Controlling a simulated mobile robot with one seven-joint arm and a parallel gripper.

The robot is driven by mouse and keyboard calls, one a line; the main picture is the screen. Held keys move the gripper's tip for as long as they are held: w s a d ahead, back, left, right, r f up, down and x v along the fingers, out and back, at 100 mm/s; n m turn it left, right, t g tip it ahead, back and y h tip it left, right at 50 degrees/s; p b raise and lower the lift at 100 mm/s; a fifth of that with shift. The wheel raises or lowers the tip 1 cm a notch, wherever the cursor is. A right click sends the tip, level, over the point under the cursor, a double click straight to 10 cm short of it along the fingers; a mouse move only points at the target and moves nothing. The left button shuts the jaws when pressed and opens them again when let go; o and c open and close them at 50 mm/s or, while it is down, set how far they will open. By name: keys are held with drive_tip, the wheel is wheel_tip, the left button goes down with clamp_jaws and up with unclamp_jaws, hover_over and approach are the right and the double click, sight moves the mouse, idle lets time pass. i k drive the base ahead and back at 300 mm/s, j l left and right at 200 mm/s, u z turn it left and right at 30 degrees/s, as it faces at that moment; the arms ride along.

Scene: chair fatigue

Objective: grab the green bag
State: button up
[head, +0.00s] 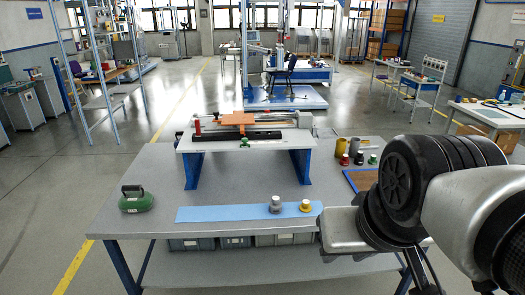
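The green bag (136,203) sits on the left end of the grey table, near its left edge. It is small and rounded, with a dark handle on top. My arm comes in from the right side of the picture. A silver block, which looks like part of my gripper (342,231), is over the table's front right part. It is far to the right of the bag and apart from it. The fingers cannot be made out.
A blue strip (235,212) with a grey weight (275,203) and a yellow-based weight (305,206) lies right of the bag. A raised stand (190,165) with blue legs holds a device behind. Cups and a brown-blue tray (354,179) are at right. Table space around the bag is clear.

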sight(136, 199)
drive_tip(key=u, duration=1.25)
drive_tip(key=i+j+z, duration=0.1)
drive_tip(key=z, duration=0.25)
drive_tip(key=i+j+z, duration=0.15)
drive_tip(key=z, duration=0.2)
drive_tip(key=i+j+z, duration=0.15)
drive_tip(key=j, duration=0.2)
drive_tip(key=i+j+z, duration=0.1)
drive_tip(key=i+j, duration=0.15)
drive_tip(key=i+j+z, duration=0.15)
drive_tip(key=j, duration=0.3)
drive_tip(key=i+j, duration=0.15)
drive_tip(key=j, duration=0.25)
drive_tip(key=i+j, duration=0.2)
drive_tip(key=j, duration=0.2)
drive_tip(key=i+j, duration=0.15)
drive_tip(key=j, duration=0.25)
drive_tip(key=i+j, duration=0.2)
drive_tip(key=j, duration=0.2)
drive_tip(key=z, duration=0.05)
